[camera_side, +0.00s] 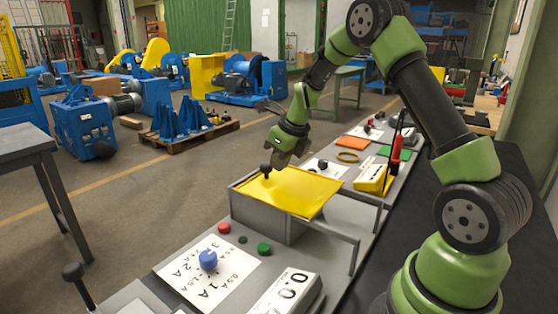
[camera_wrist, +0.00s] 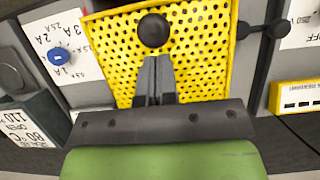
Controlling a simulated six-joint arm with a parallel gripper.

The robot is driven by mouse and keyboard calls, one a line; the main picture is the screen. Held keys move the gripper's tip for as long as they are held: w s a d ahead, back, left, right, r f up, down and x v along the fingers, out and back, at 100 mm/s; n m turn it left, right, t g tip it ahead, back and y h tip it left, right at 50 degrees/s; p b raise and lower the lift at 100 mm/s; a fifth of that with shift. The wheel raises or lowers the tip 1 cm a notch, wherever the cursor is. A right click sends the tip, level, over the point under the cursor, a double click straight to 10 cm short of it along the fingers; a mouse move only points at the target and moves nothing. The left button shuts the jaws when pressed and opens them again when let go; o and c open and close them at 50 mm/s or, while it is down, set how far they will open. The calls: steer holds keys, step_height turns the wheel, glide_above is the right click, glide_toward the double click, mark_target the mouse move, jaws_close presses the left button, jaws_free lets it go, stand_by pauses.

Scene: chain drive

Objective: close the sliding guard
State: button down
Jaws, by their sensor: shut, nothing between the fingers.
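The sliding guard is a yellow perforated plate (camera_side: 295,195) lying over the top of a grey housing (camera_side: 262,218). A black round knob (camera_side: 266,169) stands on it near its left end. In the wrist view the guard (camera_wrist: 205,60) fills the middle, with the knob (camera_wrist: 153,30) just beyond my fingertips. My gripper (camera_wrist: 158,62) is shut and empty, its fingers over the guard on the near side of the knob. In the side view my gripper (camera_side: 278,163) is close beside the knob; contact cannot be told.
Two grey rails (camera_side: 332,234) stick out right of the housing. A panel with a blue dial (camera_side: 208,260) and red and green buttons lies in front. A yellow box (camera_side: 374,180) with a red-handled tool stands behind right. Open floor lies left.

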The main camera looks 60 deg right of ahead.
mark_target(264, 162)
steer(key=shift+w, duration=0.15)
steer(key=shift+w, duration=2.25)
steer(key=shift+s, duration=0.1)
steer(key=s, duration=0.4)
steer(key=s+a+r+n, duration=0.3)
steer(key=r+n, duration=0.1)
steer(key=r, duration=0.3)
steer(key=s+a+r+n, duration=0.3)
steer(key=s+r, duration=0.1)
steer(key=r, duration=0.3)
steer(key=s+a+r+n+t+y, duration=0.1)
steer(key=s+a+n, duration=0.4)
steer(key=s+n, duration=0.3)
steer(key=s+a+n+t+y, duration=0.1)
steer(key=s+a+n, duration=0.5)
steer(key=n, duration=1.1)
steer(key=shift+s+a+r+t, duration=0.15)
steer(key=shift+s+r+t, duration=0.25)
steer(key=shift+s, duration=0.7)
